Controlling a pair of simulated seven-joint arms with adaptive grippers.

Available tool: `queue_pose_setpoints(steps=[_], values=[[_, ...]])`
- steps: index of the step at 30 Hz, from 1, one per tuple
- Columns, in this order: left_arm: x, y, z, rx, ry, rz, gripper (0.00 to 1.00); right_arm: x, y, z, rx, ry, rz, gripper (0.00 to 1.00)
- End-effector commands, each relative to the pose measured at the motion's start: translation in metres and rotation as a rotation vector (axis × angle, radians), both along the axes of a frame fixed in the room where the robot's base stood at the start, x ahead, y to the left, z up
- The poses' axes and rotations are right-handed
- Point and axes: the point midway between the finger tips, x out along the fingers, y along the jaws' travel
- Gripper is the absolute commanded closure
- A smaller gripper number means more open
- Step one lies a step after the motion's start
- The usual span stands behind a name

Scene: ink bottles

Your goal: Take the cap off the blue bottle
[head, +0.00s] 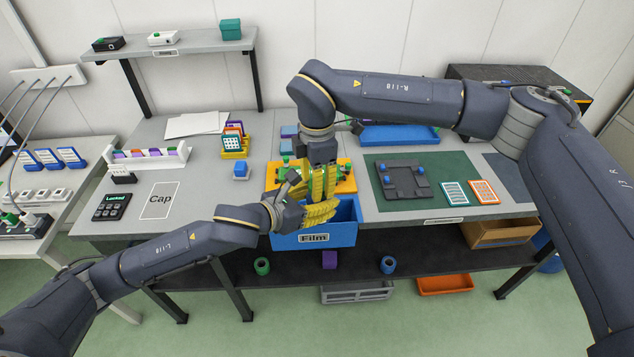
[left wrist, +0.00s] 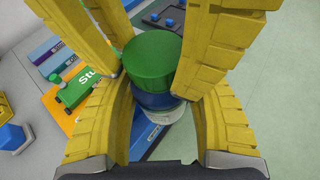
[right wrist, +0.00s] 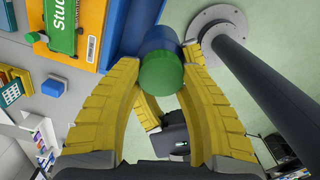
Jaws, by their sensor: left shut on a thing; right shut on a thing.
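The blue bottle (left wrist: 152,99) shows in the left wrist view with a green cap (left wrist: 152,58) at its upper end. The right wrist view shows the green cap (right wrist: 161,73) nearest the camera and the blue body (right wrist: 155,40) behind it. My left gripper (head: 322,212) comes from the left and is shut on the bottle. My right gripper (head: 319,194) points down from above and is shut around the cap end. I see no clear gap between cap and body. In the head view the yellow fingers hide the bottle.
A blue bin (head: 345,232) marked "Film" is just beneath my grippers. An orange tray (head: 346,174) with green-topped items is close behind. A marked area reading "Cap" (head: 160,202) is bare at the left. A green mat (head: 430,170) with a dark fixture (head: 402,182) lies right.

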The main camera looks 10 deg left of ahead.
Motion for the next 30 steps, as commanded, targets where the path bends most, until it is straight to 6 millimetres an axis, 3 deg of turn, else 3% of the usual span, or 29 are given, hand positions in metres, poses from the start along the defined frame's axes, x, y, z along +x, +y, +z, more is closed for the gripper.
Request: queue_pose_setpoints(steps=[4, 5, 10, 20, 30], values=[[-0.001, -0.002, 0.001, -0.004, -0.001, -0.003, 1.0, 0.0, 0.001, 0.0, 0.002, -0.001, 0.0, 0.95], [-0.001, -0.002, 0.001, -0.004, -0.001, -0.003, 1.0, 0.0, 0.001, 0.0, 0.002, -0.001, 0.0, 0.58], [-0.001, -0.001, 0.001, -0.002, -0.001, -0.003, 1.0, 0.0, 0.001, 0.0, 0.001, 0.0, -0.001, 0.38], [0.0, 0.0, 0.001, -0.001, -0.002, 0.0, 1.0, 0.0, 0.0, 0.002, 0.0, 0.001, -0.002, 0.37], [0.0, 0.0, 0.001, -0.002, -0.001, -0.001, 1.0, 0.0, 0.0, 0.032, 0.0, -0.001, -0.002, 0.37]])
